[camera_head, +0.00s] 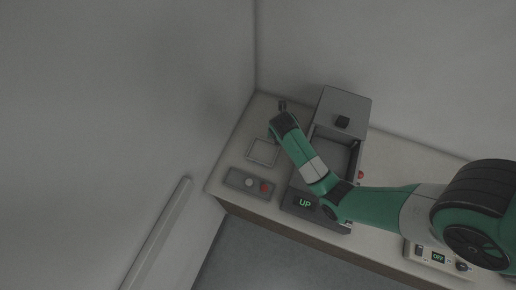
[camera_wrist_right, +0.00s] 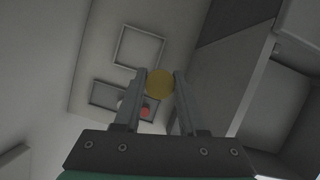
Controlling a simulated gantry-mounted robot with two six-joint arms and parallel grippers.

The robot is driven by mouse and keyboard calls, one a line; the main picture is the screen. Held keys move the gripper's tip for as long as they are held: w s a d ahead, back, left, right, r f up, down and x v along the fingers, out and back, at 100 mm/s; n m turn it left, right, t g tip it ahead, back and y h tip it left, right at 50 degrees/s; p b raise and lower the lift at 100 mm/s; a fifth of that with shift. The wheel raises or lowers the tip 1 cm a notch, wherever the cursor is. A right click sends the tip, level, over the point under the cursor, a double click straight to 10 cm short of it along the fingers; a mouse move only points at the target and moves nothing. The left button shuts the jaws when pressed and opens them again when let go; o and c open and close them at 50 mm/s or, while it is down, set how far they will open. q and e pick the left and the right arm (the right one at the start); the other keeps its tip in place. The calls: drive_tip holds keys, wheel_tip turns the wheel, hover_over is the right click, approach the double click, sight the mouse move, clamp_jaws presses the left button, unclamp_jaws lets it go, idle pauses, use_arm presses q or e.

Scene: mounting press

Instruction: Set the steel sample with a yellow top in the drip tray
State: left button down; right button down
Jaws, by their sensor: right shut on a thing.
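In the right wrist view, my right gripper (camera_wrist_right: 158,82) is shut on the steel sample, whose round yellow top (camera_wrist_right: 159,84) shows between the fingertips. The sample's steel body is hidden in that view, and I cannot make the sample out in the head view. The drip tray (camera_head: 250,147) is a shallow square frame lying on the bench, and looks empty. It also shows in the right wrist view (camera_wrist_right: 117,43), apart from the sample. My left gripper is not in view.
The grey press (camera_head: 345,104) stands right of the tray, with an open cavity and a display reading UP (camera_head: 305,203). A button box (camera_head: 237,180) with a white and a red button lies in front of the tray. Walls stand behind and left of the bench.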

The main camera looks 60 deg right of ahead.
drive_tip(key=b, duration=1.2)
hover_over(261, 155)
drive_tip(key=s+a, duration=0.1)
wheel_tip(261, 155, down, 15)
drive_tip(key=shift+w, duration=0.25)
wheel_tip(261, 155, down, 6)
drive_tip(key=shift+a+f+b, duration=0.1)
drive_tip(key=shift+b, duration=0.9)
drive_tip(key=shift+f+b, duration=0.75)
drive_tip(key=shift+f, duration=1.05)
drive_tip(key=shift+f, duration=0.15)
drive_tip(key=shift+c, duration=2.4)
unclamp_jaws()
